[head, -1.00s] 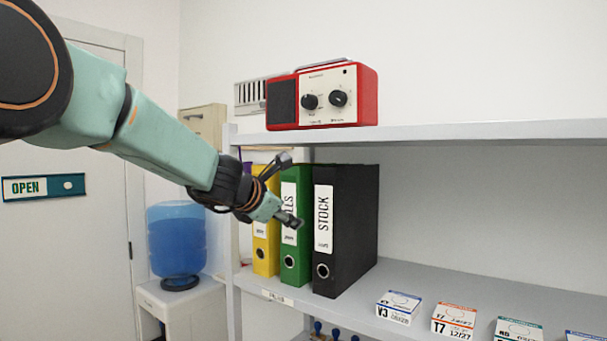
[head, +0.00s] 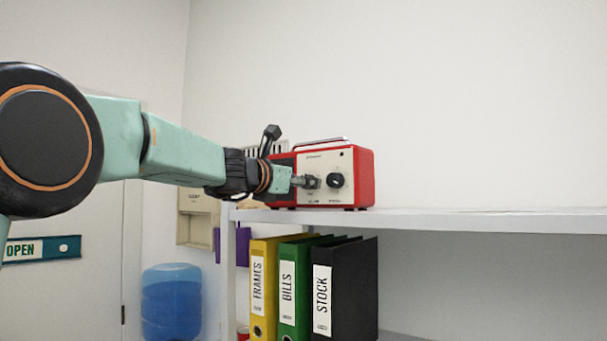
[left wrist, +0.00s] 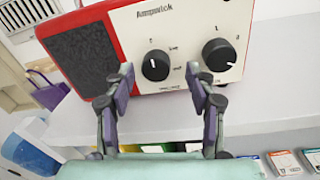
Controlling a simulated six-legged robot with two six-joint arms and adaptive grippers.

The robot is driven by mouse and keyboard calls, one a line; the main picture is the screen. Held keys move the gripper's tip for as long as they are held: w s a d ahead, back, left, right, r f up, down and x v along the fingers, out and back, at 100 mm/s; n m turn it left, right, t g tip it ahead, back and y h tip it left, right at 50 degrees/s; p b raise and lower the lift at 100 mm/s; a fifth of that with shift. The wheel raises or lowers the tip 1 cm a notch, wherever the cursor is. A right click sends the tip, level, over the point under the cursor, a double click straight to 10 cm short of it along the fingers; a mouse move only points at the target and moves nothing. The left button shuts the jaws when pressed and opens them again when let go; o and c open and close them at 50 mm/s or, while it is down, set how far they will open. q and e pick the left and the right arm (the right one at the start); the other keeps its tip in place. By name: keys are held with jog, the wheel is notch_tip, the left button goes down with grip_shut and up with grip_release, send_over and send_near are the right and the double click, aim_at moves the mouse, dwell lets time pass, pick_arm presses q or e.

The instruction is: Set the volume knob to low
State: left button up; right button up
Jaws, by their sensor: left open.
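A red radio (head: 364,172) with a cream front stands on the upper shelf. In the left wrist view its face (left wrist: 187,30) carries two black knobs. The left knob (left wrist: 156,67) has small labels around it, too blurred to read surely; its white mark points up. The right knob (left wrist: 218,53) has numbers by it and a white mark toward the lower right. I cannot tell which is the volume knob. My left gripper (left wrist: 161,82) is open, its fingertips on either side of the left knob in that view. In the head view the gripper (head: 311,183) hides that knob.
The upper shelf (head: 480,222) is clear right of the radio. Yellow (head: 258,285), green (head: 288,290) and black (head: 350,285) binders stand below it. A slatted grey object (left wrist: 15,12) is behind the radio's left. A blue water bottle (head: 171,300) stands lower left.

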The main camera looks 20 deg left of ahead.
pick_arm(q)
jog(key=shift+w+a+f, duration=0.2)
jog(key=shift+w+a, duration=0.5)
jog(key=shift+w, duration=0.15)
jog(key=shift+w+p, duration=0.15)
jog(key=shift+p, duration=0.15)
jog(key=shift+d+r, duration=0.2)
jog(key=shift+d, duration=1)
jog(key=shift+s, duration=0.25)
jog(key=shift+c, duration=0.6)
jog(key=shift+w+a+f, duration=0.15)
jog(key=shift+a+f, duration=0.05)
jog(key=shift+a, duration=0.7)
jog(key=c, duration=0.5)
jog(key=shift+d+r, duration=0.15)
jog(key=shift+d, duration=0.35)
jog(key=c, duration=0.4)
jog(key=shift+c, duration=0.7)
jog(key=shift+a, duration=0.15)
